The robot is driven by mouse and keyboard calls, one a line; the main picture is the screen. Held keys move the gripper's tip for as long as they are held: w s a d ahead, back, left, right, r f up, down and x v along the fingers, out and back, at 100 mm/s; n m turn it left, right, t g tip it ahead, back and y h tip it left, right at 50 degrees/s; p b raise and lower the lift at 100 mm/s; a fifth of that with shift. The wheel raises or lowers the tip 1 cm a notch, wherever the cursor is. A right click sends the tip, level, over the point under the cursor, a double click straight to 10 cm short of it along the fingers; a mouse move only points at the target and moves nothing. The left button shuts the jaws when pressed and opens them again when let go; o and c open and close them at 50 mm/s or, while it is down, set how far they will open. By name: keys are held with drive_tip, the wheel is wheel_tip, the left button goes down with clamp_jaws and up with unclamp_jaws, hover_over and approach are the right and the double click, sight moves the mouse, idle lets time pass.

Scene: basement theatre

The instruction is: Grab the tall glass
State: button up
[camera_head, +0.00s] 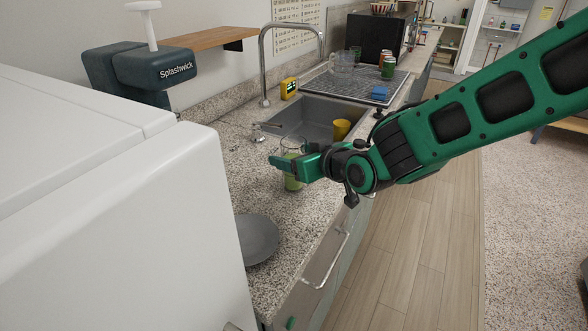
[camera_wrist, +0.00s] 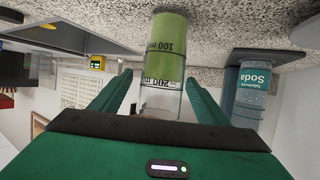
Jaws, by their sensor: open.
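The tall glass (camera_head: 292,184) stands upright on the speckled counter in front of the sink. It is clear with green contents in its lower part. My gripper (camera_head: 278,163) is at the glass's height, and its fingers hide part of the glass in the head view. In the wrist view, which is upside down, the glass (camera_wrist: 164,50) shows black volume marks. It stands between the two green fingers of my open gripper (camera_wrist: 158,80), with a visible gap on each side. Its rim end is partly hidden by the gripper body.
A sink (camera_head: 308,118) holding a yellow cup (camera_head: 341,129) lies behind the glass. A grey plate (camera_head: 257,238) is on the nearer counter. A dark Splashwick machine (camera_head: 150,70) stands at the back left. A white appliance (camera_head: 120,210) fills the near left. Other glasses stand on the drying mat (camera_head: 352,83).

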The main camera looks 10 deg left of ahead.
drive_tip(key=shift+x, duration=1.95)
drive_tip(key=shift+a+r, duration=0.1)
drive_tip(key=shift+r, duration=0.05)
drive_tip(key=shift+c, duration=0.4)
drive_tip(key=c, duration=1.4)
drive_tip(key=shift+r, duration=0.2)
